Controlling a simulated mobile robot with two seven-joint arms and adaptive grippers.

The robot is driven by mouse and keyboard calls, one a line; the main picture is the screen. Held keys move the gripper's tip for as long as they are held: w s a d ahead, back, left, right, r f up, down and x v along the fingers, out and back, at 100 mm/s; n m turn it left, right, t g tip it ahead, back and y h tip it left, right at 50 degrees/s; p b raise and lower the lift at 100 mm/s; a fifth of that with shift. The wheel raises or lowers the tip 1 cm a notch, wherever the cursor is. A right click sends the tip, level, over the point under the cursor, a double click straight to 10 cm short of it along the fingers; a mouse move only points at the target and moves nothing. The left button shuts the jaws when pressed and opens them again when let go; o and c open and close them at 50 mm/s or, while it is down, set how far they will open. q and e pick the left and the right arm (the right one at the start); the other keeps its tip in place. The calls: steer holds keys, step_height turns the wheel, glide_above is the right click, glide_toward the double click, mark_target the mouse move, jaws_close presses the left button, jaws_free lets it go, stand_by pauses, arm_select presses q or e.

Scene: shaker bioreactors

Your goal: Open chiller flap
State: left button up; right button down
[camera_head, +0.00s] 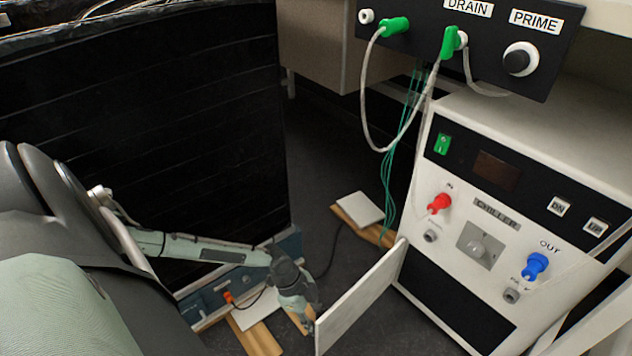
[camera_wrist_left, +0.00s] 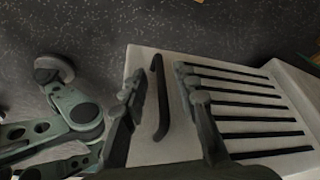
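The chiller (camera_head: 483,215) is a white box at the right of the head view. Its white flap (camera_head: 358,298) stands swung out from the lower front, baring a dark opening (camera_head: 455,306). The wrist view shows the flap's outer face, with dark slots (camera_wrist_left: 250,105) and a black bar handle (camera_wrist_left: 159,98). My left gripper (camera_head: 310,322) is at the flap's free edge, on its outer side. Its fingers are apart, one on each side of the handle; I see no clear contact. My right gripper is out of view.
A black panel (camera_head: 465,35) with DRAIN and PRIME labels, green plugs and hanging tubes is above the chiller. A large black-covered unit (camera_head: 150,130) stands at left. White plates on wooden boards (camera_head: 358,209) lie on the dark floor behind the flap.

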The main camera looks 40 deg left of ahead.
arm_select(q)
steer(key=v, duration=1.2)
steer(key=shift+s, duration=0.1)
